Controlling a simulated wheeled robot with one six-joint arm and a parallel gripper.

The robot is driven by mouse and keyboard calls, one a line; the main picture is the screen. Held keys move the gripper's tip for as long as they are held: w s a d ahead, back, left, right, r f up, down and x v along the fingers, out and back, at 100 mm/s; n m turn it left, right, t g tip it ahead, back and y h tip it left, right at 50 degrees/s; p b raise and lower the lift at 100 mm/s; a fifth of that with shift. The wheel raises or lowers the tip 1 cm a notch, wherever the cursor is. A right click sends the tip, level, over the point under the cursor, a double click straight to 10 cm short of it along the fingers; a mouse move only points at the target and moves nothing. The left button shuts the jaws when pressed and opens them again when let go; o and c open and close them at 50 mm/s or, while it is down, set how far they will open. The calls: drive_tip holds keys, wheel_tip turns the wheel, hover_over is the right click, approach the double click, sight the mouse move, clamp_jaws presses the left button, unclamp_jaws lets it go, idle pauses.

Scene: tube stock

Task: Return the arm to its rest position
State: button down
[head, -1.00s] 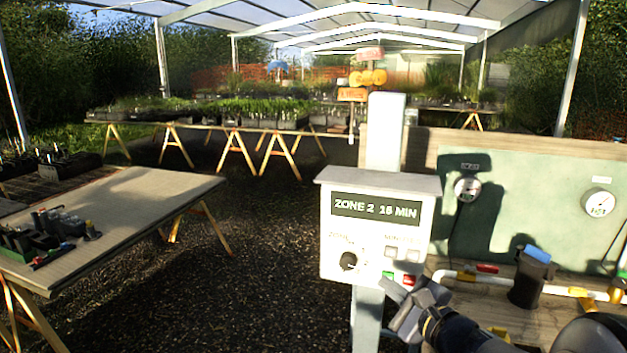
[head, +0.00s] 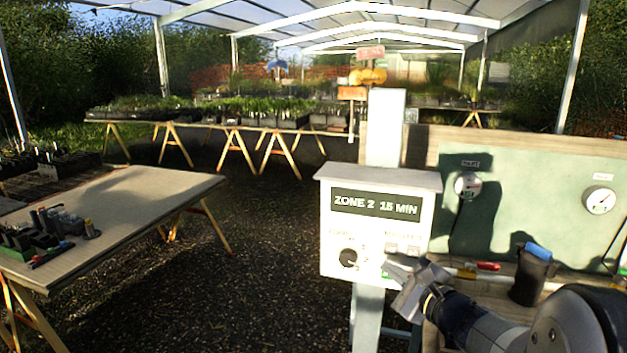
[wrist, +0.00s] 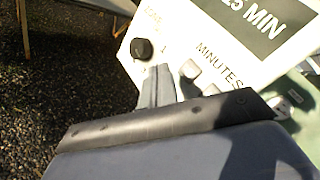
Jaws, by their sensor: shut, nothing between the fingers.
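My gripper (head: 390,270) is shut and empty. In the head view it is in front of the lower right of the white control box (head: 335,230), covering part of its front. The box's display (head: 377,206) reads "ZONE 2 15 MIN". In the wrist view my shut fingers (wrist: 160,82) lie between the black zone knob (wrist: 142,48) and the grey minutes buttons (wrist: 190,69). I cannot tell whether the fingertips touch the box. The lower buttons are mostly hidden by the gripper.
A green panel with gauges (head: 600,200) stands behind the arm on the right. A black cup with a blue top (head: 530,280) and piping with a red valve (head: 487,267) sit on the bench below it. A trestle table (head: 150,190) is at left; gravel lies between.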

drive_tip(key=shift+r+p, duration=0.25)
drive_tip(key=shift+p, duration=0.55)
